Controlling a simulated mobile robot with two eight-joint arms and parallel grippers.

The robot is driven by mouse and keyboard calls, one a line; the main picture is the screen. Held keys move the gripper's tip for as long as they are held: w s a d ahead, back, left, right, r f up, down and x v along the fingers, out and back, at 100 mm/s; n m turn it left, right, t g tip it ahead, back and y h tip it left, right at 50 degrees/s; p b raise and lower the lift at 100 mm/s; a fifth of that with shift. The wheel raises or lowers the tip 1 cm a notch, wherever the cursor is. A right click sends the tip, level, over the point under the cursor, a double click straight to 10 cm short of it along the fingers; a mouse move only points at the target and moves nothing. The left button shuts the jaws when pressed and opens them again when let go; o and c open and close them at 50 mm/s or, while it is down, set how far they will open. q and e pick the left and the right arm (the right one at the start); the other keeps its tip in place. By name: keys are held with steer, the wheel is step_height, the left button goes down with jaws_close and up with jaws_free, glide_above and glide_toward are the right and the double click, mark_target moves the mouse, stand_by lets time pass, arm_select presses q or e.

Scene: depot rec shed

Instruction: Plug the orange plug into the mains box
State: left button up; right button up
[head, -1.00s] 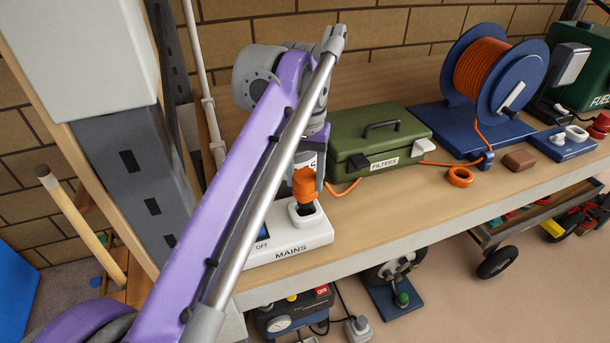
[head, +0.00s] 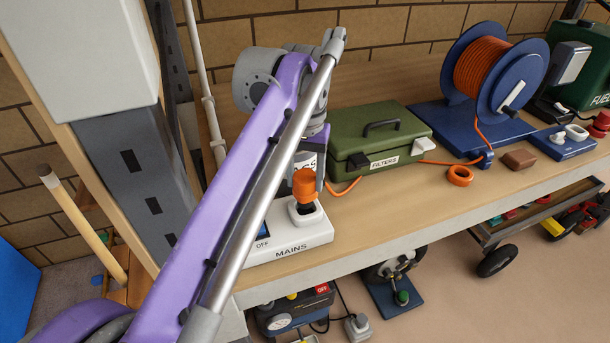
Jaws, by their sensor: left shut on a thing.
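The orange plug (head: 304,184) stands upright at the socket of the white mains box (head: 290,243), its dark lower part inside or just over the socket opening. I cannot tell how deep it sits. My left gripper (head: 315,180) is at the plug, shut on it, with one grey finger showing behind its right side. My arm hides the rest of the gripper and part of the box. The orange cord (head: 344,189) runs from behind the plug toward the green filters box. My right gripper is not in view.
The green filters box (head: 372,141) stands on the bench right of the mains box. Farther right are the blue cable reel (head: 507,77), an orange ring (head: 460,175), a brown block (head: 518,158) and a blue plate with a grey fitting (head: 562,146). The bench's front strip is clear.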

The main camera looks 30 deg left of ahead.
arm_select(q)
steer(key=shift+f+b, duration=0.6)
steer(key=shift+f, duration=0.75)
steer(key=o, duration=1.4)
steer(key=shift+o, duration=0.2)
steer(key=shift+r, duration=0.1)
step_height(320, 180, up, 11)
steer(key=shift+f+p, duration=0.15)
steer(key=shift+p, duration=1)
